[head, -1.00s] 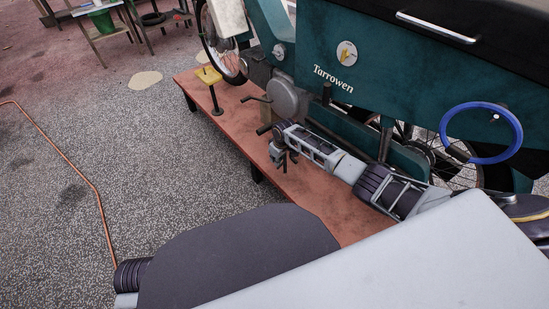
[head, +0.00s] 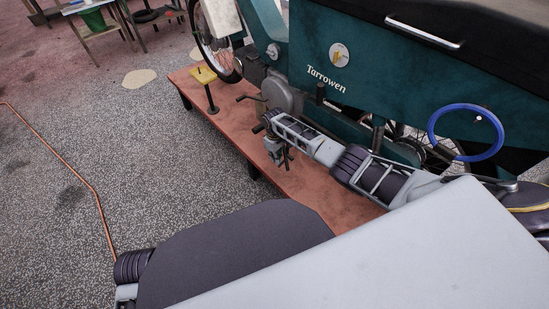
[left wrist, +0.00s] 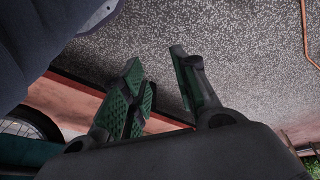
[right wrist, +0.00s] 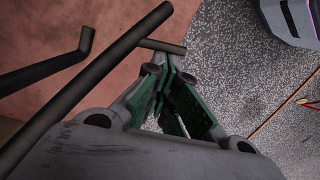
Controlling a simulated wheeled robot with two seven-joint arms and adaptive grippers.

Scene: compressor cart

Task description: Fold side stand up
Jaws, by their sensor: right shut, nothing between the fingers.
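The teal cart (head: 305,50) marked Tarrowen stands on a reddish platform (head: 300,178). My right gripper (head: 286,160) is beside the cart's lower side, near its crank levers. In the right wrist view its green-padded fingers (right wrist: 172,82) are shut and empty. A long dark bar (right wrist: 110,68) runs diagonally beside the fingers, and a short dark crossbar (right wrist: 162,46) lies just beyond their tips. A bent dark lever (right wrist: 60,62) is further left. I cannot tell which is the side stand. My left gripper (left wrist: 155,65) is open and empty above the gravel and platform edge.
A yellow-topped post (head: 205,77) stands on the platform by the front wheel (head: 213,45). A blue ring (head: 466,132) hangs at the cart's right. A copper-coloured pipe (head: 70,170) lies on open gravel at left. A small table (head: 85,12) is at the back left.

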